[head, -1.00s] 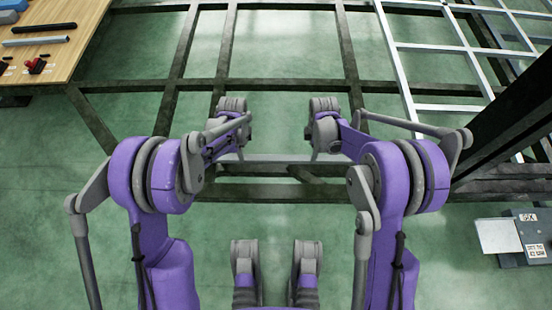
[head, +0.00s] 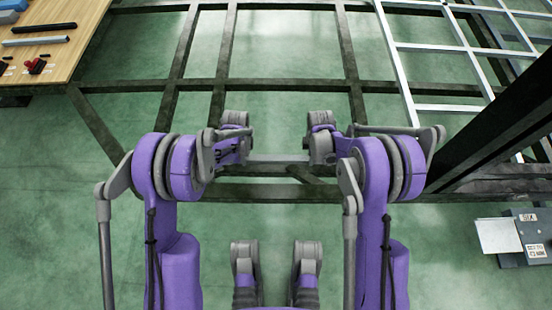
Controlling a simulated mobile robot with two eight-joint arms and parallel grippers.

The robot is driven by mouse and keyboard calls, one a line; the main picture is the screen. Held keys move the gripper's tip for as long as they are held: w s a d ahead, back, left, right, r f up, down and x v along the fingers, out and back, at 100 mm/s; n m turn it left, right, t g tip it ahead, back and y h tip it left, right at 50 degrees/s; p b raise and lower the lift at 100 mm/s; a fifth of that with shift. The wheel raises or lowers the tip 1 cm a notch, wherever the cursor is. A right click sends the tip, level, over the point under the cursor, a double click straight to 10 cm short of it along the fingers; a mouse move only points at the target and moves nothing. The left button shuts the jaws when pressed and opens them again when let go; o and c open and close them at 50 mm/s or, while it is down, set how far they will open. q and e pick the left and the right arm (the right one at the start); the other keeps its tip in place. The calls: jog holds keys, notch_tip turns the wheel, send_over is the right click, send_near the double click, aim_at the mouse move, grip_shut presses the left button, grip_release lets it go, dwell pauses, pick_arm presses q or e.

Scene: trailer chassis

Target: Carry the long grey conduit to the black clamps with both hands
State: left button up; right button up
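The long grey conduit (head: 278,159) lies level across the middle of the head view, over the dark chassis frame. My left gripper (head: 240,150) is at its left part and my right gripper (head: 315,152) at its right part. Both look shut on it, though my wrists hide most of the fingers. The conduit's outer ends are hidden behind my arms. I cannot make out the black clamps.
The dark chassis frame (head: 290,87) spans the view beneath and beyond the grippers. A wooden table (head: 80,50) at upper left holds bars and a red part (head: 37,66). A dark beam (head: 490,125) rises at right, near a grey box (head: 525,240) on the floor.

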pick_arm(q)
grip_shut()
pick_arm(e)
grip_shut()
dwell(0.8)
